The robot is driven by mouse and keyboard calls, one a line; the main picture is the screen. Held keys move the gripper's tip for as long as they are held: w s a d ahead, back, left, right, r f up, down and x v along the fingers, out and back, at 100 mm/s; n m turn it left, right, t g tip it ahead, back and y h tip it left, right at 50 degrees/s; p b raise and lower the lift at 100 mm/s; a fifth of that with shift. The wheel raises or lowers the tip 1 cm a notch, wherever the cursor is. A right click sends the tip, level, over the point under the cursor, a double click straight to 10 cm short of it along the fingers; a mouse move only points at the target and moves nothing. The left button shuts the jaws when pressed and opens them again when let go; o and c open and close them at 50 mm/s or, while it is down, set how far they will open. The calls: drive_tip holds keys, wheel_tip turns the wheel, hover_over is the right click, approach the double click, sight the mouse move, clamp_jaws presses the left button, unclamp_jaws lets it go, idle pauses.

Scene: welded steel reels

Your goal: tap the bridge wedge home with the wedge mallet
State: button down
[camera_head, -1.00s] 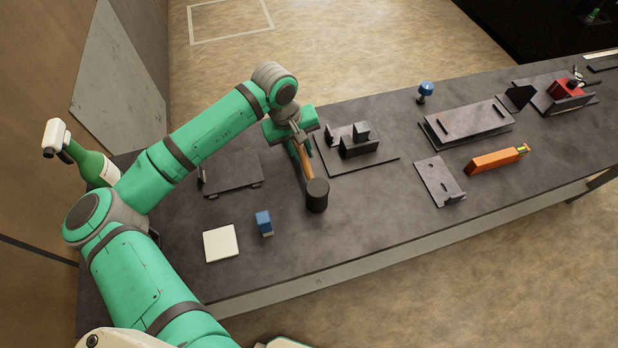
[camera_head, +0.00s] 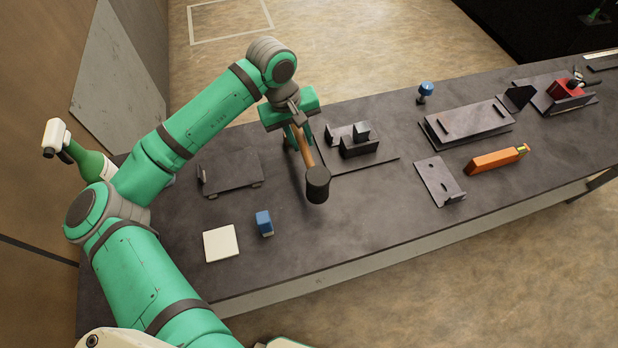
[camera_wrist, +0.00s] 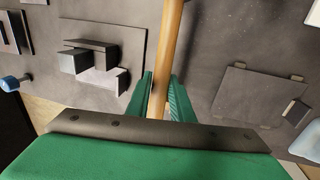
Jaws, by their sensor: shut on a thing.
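The wedge mallet has a dark cylindrical head (camera_head: 317,184) and a wooden handle (camera_head: 304,148). My gripper (camera_head: 297,132) is shut on the handle, and the head hangs toward the front of the bench, apparently above its top. In the wrist view the handle (camera_wrist: 168,60) runs up between the fingers (camera_wrist: 163,98), and the mallet head is out of frame. A dark plate (camera_head: 384,159) with upright blocks (camera_head: 357,147) lies just right of the mallet; it also shows in the wrist view (camera_wrist: 132,50). I cannot tell for sure which block is the bridge wedge.
A low dark plate (camera_head: 230,172) lies to the left. A white square (camera_head: 221,243) and a small blue block (camera_head: 264,223) are in front. An orange bar (camera_head: 495,160), a bracket (camera_head: 438,180) and other fixtures fill the right. The front middle of the bench (camera_head: 350,230) is clear.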

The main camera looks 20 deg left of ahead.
approach(317, 177)
drive_tip(key=shift+s+a+f, duration=0.35)
drive_tip(key=shift+a+f, duration=0.15)
drive_tip(key=shift+f, duration=0.1)
drive_tip(key=shift+s+a+f, duration=0.35)
drive_tip(key=shift+a+f, duration=0.1)
drive_tip(key=shift+f, duration=0.15)
idle(1.3)
drive_tip(key=w+a+f, duration=0.1)
drive_tip(key=w+f, duration=0.3)
drive_tip(key=w, duration=0.1)
drive_tip(key=shift+w+a+f, duration=0.2)
drive_tip(key=shift+a+f, duration=0.05)
idle(0.3)
